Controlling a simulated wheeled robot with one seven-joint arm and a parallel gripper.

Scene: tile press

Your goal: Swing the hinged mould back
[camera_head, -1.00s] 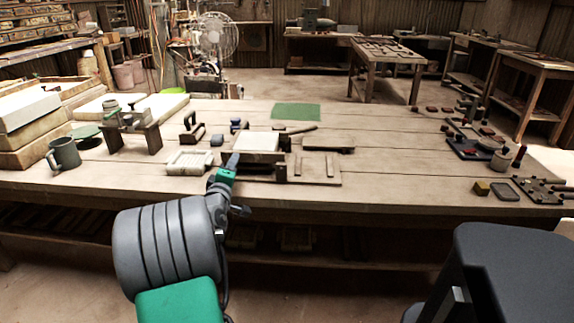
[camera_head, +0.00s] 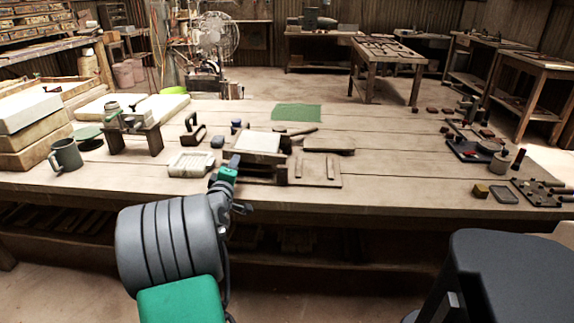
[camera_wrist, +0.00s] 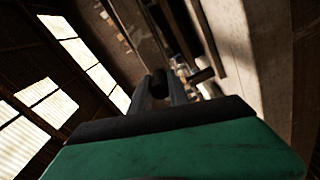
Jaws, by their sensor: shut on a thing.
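The hinged mould (camera_head: 257,143) is a wooden frame with a pale panel, near the front middle of the workbench in the head view. It joins a wooden board (camera_head: 315,172) at its right. My gripper (camera_head: 235,160) is at the mould's front left edge. In the wrist view my gripper (camera_wrist: 160,92) is shut on a dark round bar (camera_wrist: 160,84), which looks like the mould's handle. The fingers and the low viewing angle hide most of the grip. The mould's front edge appears slightly raised, with a dark gap below it.
A wooden block with a dark tool (camera_head: 328,144) is behind the board, and a green mat (camera_head: 297,112) lies farther back. A mug (camera_head: 66,154) and a small stand (camera_head: 135,135) are at left. The bench's right middle is clear.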

